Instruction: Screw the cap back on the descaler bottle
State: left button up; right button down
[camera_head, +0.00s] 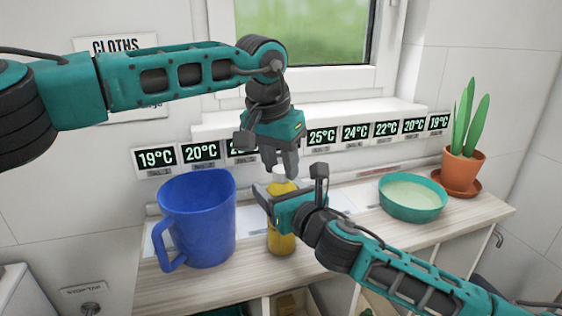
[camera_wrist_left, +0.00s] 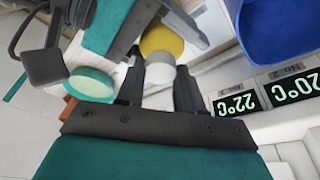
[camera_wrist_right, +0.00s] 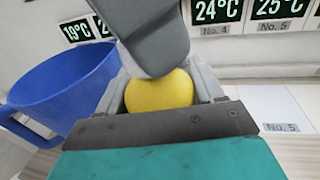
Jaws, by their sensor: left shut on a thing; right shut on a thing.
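The yellow descaler bottle (camera_head: 281,241) stands upright on the wooden counter. My right gripper (camera_head: 272,192) is shut on its upper part from the side; in the right wrist view the bottle (camera_wrist_right: 160,93) shows between the fingers. My left gripper (camera_head: 281,168) points down from above and is shut on the white cap (camera_head: 279,174). In the left wrist view the cap (camera_wrist_left: 158,58) sits between the fingertips, in line with the yellow bottle (camera_wrist_left: 160,37). The cap is over the bottle's mouth; whether it touches the neck or sits on the thread, I cannot tell.
A blue jug (camera_head: 199,225) stands close to the left of the bottle. A teal bowl (camera_head: 413,198) and a potted plant (camera_head: 462,168) stand at the right. Temperature displays (camera_head: 321,136) line the wall behind. Some counter between bottle and bowl is free.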

pick_arm(q)
jog(key=o, duration=1)
jog(key=shift+r, duration=0.15)
jog(key=shift+r, duration=2.15)
jog(key=shift+c, duration=0.4)
